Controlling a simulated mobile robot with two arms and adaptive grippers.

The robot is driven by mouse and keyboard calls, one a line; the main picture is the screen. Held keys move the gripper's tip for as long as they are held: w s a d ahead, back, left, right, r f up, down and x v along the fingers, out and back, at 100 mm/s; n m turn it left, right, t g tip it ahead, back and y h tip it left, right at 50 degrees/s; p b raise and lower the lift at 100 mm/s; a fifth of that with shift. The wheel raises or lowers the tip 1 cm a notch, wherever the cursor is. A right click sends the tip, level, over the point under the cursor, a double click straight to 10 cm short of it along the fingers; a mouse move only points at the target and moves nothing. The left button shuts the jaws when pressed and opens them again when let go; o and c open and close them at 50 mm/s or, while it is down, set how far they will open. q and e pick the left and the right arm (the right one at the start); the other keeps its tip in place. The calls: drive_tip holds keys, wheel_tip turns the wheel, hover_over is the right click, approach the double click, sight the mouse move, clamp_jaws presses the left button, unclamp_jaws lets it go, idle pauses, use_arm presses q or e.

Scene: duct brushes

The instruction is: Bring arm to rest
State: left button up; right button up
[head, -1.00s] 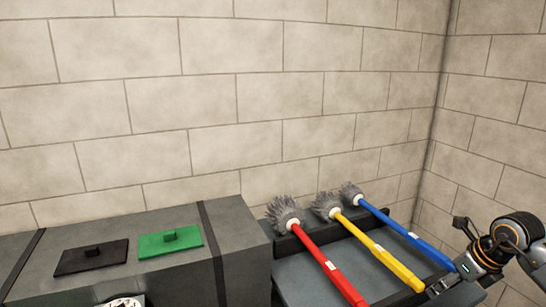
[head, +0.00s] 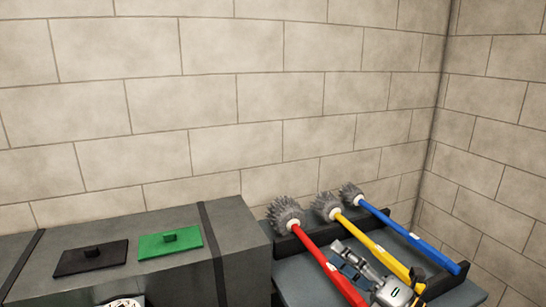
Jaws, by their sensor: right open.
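My right gripper (head: 376,262) is at the bottom right of the head view, open, with nothing seen between its fingers. It is in front of the brush handles and hides part of the yellow one; I cannot tell whether it touches it. The red brush (head: 318,255), yellow brush (head: 364,239) and blue brush (head: 405,233) lie side by side. Their grey bristle heads rest towards the wall on a dark rail.
A grey duct (head: 175,278) with dark bands is at the left. A black plate (head: 91,260) and a green plate (head: 170,246), each with a knob, lie on it. Brick walls close the back and right.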

drive_tip(key=s+d+f+m+h, duration=0.3)
drive_tip(key=d+f+m+h, duration=0.4)
drive_tip(key=m, duration=0.6)
drive_tip(key=s+d+f+m+h, duration=0.45)
drive_tip(key=f+m+h, duration=0.35)
drive_tip(key=m+h, duration=0.3)
drive_tip(key=s+a+f+m+g+y, duration=0.25)
drive_tip(key=s+f+g, duration=0.45)
drive_tip(key=s, duration=0.4)
drive_tip(key=s+a+f+m+g+y, duration=0.1)
drive_tip(key=s+a+f+m+g, duration=0.15)
drive_tip(key=s+f+g, duration=0.5)
drive_tip(key=s+f+t, duration=0.1)
drive_tip(key=s+f, duration=0.1)
drive_tip(key=f, duration=1.1)
drive_tip(key=s+f+t, duration=0.1)
drive_tip(key=s+f, duration=0.2)
drive_tip(key=f, duration=1.1)
drive_tip(key=s+d+f+g, duration=0.1)
drive_tip(key=s+d+f, duration=0.2)
drive_tip(key=s+f, duration=1.2)
drive_tip(key=shift+s, duration=0.65)
